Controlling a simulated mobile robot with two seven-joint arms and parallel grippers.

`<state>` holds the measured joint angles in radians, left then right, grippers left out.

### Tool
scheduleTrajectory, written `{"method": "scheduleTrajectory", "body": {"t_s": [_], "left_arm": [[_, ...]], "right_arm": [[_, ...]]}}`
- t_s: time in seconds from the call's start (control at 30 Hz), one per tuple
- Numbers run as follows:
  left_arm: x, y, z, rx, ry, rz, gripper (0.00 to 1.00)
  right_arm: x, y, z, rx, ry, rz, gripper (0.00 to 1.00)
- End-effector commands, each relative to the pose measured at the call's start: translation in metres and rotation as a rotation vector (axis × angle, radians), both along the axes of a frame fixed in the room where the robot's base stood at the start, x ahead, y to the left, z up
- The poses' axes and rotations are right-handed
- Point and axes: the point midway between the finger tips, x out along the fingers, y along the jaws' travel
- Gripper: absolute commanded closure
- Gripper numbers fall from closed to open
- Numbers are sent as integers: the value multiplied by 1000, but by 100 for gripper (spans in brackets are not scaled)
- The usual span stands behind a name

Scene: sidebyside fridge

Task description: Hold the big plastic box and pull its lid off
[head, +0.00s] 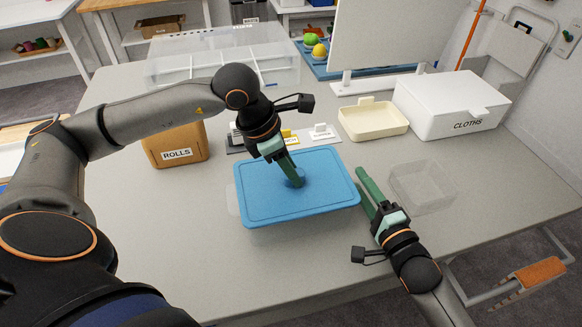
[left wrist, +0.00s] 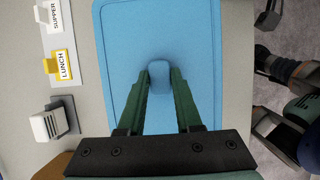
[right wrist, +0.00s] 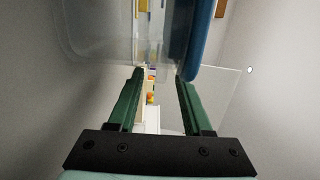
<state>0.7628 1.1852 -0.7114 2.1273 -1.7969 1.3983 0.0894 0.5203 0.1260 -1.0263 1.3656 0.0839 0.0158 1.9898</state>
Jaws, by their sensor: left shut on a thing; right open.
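The big plastic box (head: 290,232) is clear and stands on the table under its blue lid (head: 325,200). The lid lies flat on the box. My left gripper (head: 294,178) reaches down and is shut on the knob in the lid's middle; the left wrist view shows the knob (left wrist: 159,75) between both fingers. My right gripper (head: 362,182) is open at the box's right side, beside the lid's edge. In the right wrist view the lid's edge (right wrist: 204,40) and the clear box wall (right wrist: 105,35) show just ahead of the fingers; whether they touch is unclear.
A clear empty tray (head: 422,188) lies right of my right gripper. Behind stand a cream bin (head: 373,124), a white CLOTHS box (head: 450,105), label cards (head: 320,133) and a brown ROLLS box (head: 175,147). A large clear divided container (head: 190,70) is farther back. The front table is clear.

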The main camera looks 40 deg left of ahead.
Motion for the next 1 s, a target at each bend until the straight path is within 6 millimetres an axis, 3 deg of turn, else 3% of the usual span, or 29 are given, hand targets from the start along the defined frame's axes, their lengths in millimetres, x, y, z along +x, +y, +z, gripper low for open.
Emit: {"method": "scheduleTrajectory", "body": {"t_s": [0.93,1.0], "left_arm": [[0,0,0,-1,-2,0,100],[0,0,0,-1,-2,0,100]], "right_arm": [[11,15,0,1,-1,0,50],[11,15,0,1,-1,0,56]]}}
